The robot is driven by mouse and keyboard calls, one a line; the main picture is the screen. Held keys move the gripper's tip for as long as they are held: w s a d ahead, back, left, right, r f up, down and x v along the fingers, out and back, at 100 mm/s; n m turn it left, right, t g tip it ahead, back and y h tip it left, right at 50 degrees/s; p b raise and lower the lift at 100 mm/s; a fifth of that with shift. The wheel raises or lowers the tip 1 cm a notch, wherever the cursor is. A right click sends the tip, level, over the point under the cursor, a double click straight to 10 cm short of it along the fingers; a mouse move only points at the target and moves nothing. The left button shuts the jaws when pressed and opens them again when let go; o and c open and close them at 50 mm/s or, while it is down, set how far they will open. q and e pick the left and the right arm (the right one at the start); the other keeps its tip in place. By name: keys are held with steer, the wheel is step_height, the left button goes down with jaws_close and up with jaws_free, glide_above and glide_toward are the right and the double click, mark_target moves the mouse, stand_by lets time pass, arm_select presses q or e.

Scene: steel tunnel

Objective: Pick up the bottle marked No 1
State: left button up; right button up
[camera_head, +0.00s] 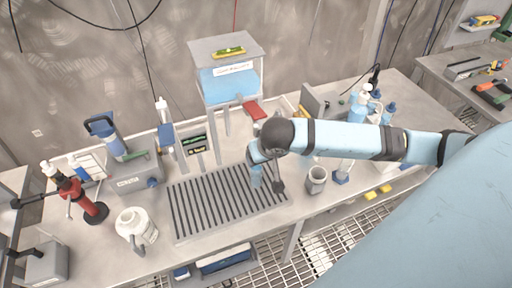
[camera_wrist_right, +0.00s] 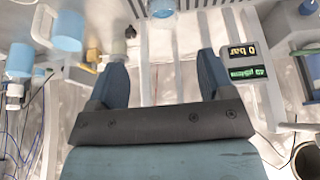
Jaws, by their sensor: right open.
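No marking "No 1" is readable on any bottle. Blue-and-white bottles (camera_head: 361,98) stand at the back right, partly behind my right arm. A slim white bottle with a blue label (camera_head: 164,125) stands left of the display. My right gripper (camera_head: 266,182) is over the right part of the slatted grate, away from these bottles. In the right wrist view its two fingers (camera_wrist_right: 162,66) are apart with nothing between them. My left gripper is not in view.
The slatted grate (camera_head: 215,208) is in the middle of the bench (camera_head: 310,222). A grey cup (camera_head: 317,180) stands right of it. A blue tank on legs (camera_head: 229,86) rises behind, with a display (camera_head: 194,144) beside it. A red stand (camera_head: 84,202) is at left.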

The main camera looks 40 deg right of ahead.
glide_toward(254, 169)
steer(key=shift+p+x, duration=0.6)
steer(key=shift+x, duration=2.3)
steer(key=shift+s, duration=0.1)
steer(key=c, duration=1.4)
